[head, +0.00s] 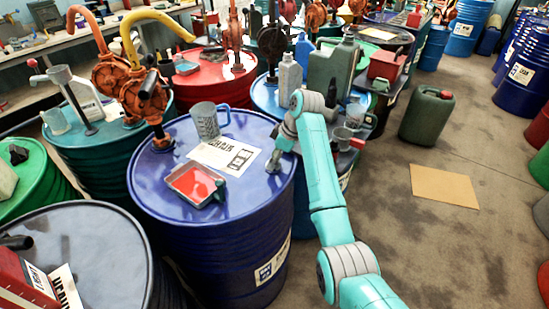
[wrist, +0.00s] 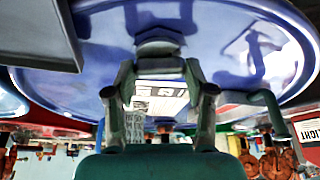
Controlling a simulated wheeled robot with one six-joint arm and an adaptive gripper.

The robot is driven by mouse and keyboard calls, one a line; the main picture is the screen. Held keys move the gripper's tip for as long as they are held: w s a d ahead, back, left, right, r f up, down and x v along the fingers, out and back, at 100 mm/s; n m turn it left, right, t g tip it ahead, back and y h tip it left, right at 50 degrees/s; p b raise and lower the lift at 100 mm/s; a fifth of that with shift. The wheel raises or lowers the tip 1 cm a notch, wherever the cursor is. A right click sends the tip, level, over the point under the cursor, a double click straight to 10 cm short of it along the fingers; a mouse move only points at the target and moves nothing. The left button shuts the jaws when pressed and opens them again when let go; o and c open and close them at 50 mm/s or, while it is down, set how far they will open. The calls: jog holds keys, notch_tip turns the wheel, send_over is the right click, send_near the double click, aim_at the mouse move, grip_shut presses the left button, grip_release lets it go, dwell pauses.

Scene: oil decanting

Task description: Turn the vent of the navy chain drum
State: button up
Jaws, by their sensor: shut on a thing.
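The navy chain drum (head: 235,236) stands upright in the middle of the head view; its blue lid (wrist: 225,30) fills the top of the wrist view. The vent is a small grey cap (wrist: 158,42) on the lid, near the rim on the right side in the head view. My gripper (wrist: 158,68) reaches down to the vent, with one finger on each side, and is shut on it. In the head view my gripper (head: 275,158) is small and partly hidden by my arm, so the vent's turn angle cannot be told.
On the same lid are a grey jug (head: 206,124), a printed sheet (head: 226,157), a red-filled tray (head: 195,184) and an orange hand pump (head: 152,100) at its left edge. Other drums crowd left and behind. Open floor (head: 400,245) lies right, with cardboard (head: 443,186).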

jog(key=shift+m, duration=0.3)
jog(key=m+t+h, duration=0.1)
jog(key=m, duration=0.2)
jog(key=shift+s+m, duration=0.15)
jog(key=shift+m, duration=0.15)
jog(key=m+t+h, duration=0.1)
jog(key=m, duration=0.3)
jog(key=shift+a+m, duration=0.1)
jog(key=shift+m, duration=0.2)
jog(key=m+h, duration=0.2)
jog(key=m, duration=0.2)
jog(key=shift+a+t, duration=0.1)
jog(key=shift+t, duration=0.3)
jog(key=m, duration=0.2)
jog(key=m+h, duration=0.1)
jog(key=m, duration=0.1)
jog(key=shift+f+m+h, duration=0.1)
jog(key=shift+m+h, duration=0.2)
jog(key=shift+m, duration=0.1)
jog(key=o, duration=1.2)
jog(key=shift+c, duration=0.2)
